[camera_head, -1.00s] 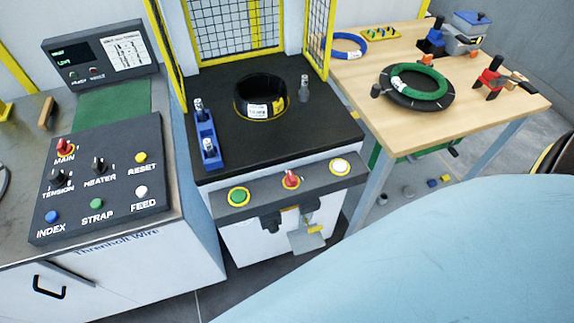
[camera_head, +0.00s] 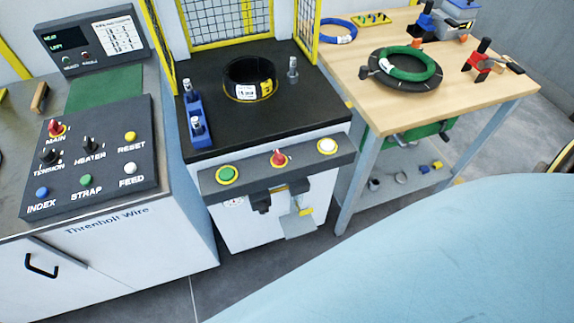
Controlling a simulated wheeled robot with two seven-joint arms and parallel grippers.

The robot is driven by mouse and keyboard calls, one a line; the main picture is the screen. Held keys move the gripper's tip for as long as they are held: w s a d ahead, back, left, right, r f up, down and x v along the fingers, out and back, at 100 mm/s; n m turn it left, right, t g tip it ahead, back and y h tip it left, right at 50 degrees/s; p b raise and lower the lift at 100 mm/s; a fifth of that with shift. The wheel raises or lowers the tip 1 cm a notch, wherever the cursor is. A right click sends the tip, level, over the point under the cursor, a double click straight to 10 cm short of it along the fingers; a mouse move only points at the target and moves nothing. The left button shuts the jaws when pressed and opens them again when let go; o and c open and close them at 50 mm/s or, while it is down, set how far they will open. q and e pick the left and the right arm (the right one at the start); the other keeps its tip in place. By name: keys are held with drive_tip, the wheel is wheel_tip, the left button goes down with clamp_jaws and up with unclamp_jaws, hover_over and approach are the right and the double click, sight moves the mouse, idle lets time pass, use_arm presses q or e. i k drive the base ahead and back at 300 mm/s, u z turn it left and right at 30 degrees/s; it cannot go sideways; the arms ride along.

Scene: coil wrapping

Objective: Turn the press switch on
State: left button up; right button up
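The press (camera_head: 165,150) stands in the middle, with a black top and a dark sloped front panel. The switch's marking is too small to read. No label shows which control is the press switch. Neither gripper shows in the head view, and nothing touches the switch.
A control panel (camera_head: 108,165) with MAIN, TENSION and HEATER knobs stands left. A black coil (camera_head: 233,75) lies on the press top beside a blue fixture (camera_head: 196,112). A wooden table (camera_head: 455,98) stands right. A large pale-blue surface, possibly mine, fills the lower right.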

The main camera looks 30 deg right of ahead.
sight(279, 159)
drive_tip(key=z, duration=0.9)
drive_tip(key=i, duration=0.5)
